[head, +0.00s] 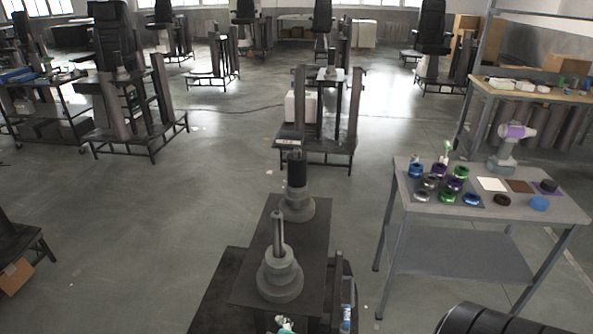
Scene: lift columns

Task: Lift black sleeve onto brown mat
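The brown mat (520,186) lies flat and bare on the grey table at the right, between a white mat (492,184) and a purple mat (539,191). A black ring-shaped sleeve (502,201) sits on the table just in front of the brown mat, apart from it. Another small black part (549,185) sits on the purple mat; its exact shape is too small to tell.
The grey table (560,212) also holds a blue part (539,203), several coloured rings on a dark mat and a drill-like tool (506,145). A lift column assembly (280,272) stands in front. A wooden workbench (535,92) is behind; open floor lies left of the table.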

